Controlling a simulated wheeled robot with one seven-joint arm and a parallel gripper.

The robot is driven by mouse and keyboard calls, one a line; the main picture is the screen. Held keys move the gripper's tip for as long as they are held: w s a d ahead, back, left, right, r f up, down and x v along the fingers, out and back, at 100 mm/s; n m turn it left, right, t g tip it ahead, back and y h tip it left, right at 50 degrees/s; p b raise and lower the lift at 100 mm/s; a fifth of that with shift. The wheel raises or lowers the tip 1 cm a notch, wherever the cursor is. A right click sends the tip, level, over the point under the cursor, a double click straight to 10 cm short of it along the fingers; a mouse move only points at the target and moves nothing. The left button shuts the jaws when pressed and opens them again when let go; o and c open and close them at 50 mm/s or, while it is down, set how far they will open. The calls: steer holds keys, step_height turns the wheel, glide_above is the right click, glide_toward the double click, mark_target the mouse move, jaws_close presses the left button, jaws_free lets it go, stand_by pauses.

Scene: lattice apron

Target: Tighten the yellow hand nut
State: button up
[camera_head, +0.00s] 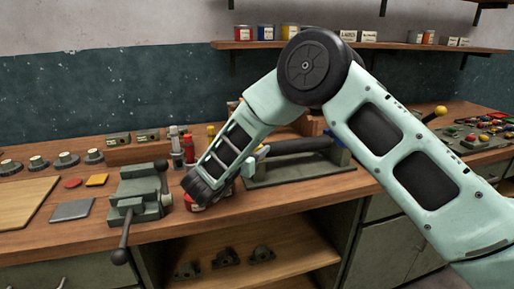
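I cannot make out a yellow hand nut for certain. A small yellow knob (211,130) shows on the bench just left of my forearm. A yellow ball-shaped knob (440,111) shows at the right, behind my upper arm, on a dark lever. A grey fixture with a dark horizontal cylinder (298,146) and blue ends stands on the bench behind my arm, partly covered by it. My arm reaches across the middle and bends down to the left, its dark wrist end low over the bench. My gripper's fingers do not show.
A green-grey vise (138,194) with a long handle stands at the bench's front left. Round knobs line the left. Coloured parts trays (485,132) fill the right. A shelf (370,46) with cans hangs above.

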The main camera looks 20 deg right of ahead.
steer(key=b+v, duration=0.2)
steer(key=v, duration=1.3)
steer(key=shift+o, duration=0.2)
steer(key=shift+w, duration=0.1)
